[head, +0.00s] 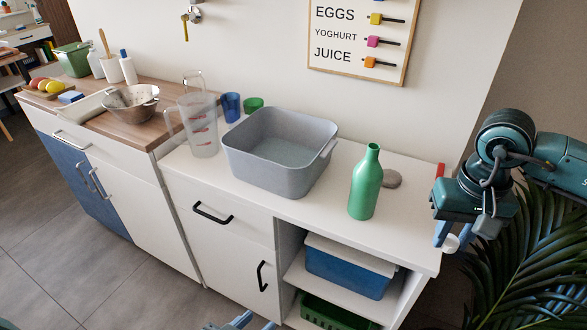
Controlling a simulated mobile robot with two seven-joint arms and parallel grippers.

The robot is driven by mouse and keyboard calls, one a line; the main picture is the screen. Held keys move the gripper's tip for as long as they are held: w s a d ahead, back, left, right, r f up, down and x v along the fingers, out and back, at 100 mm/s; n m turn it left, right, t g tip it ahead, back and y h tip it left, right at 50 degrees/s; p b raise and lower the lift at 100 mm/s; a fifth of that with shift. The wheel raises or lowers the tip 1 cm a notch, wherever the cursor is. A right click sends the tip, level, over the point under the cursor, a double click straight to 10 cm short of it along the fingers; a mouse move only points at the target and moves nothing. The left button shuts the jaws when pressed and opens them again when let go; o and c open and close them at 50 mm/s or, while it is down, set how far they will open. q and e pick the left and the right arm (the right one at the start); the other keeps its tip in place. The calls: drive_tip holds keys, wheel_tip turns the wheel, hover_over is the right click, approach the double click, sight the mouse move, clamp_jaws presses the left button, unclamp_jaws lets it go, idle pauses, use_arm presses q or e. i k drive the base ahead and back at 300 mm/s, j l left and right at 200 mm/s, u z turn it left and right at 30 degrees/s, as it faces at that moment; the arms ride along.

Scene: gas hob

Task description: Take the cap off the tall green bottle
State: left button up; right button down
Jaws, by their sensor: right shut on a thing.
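The tall green bottle (366,186) stands upright on the white counter, right of the grey tub. No separate cap shows on its narrow neck. My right gripper (450,241) is off the counter's right end, well to the right of the bottle, pointing down. Its blue fingers are shut on a small whitish rounded thing (451,243), partly hidden by the fingers; I cannot tell for certain that it is the cap. My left gripper (257,321) shows only its fingertips at the bottom edge, apart, with nothing visible between them.
A grey tub (279,181) stands left of the bottle, and a flat grey stone-like thing (392,179) lies just behind it. A clear jug (199,130), blue cup (230,106) and green cup (253,105) stand further left. A blue bin (346,272) sits on the shelf below.

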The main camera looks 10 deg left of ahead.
sight(368, 174)
drive_tip(key=j, duration=0.45)
drive_tip(key=k+j+z, duration=0.1)
drive_tip(key=j, duration=0.35)
drive_tip(key=i+j, duration=0.15)
drive_tip(key=i, duration=0.75)
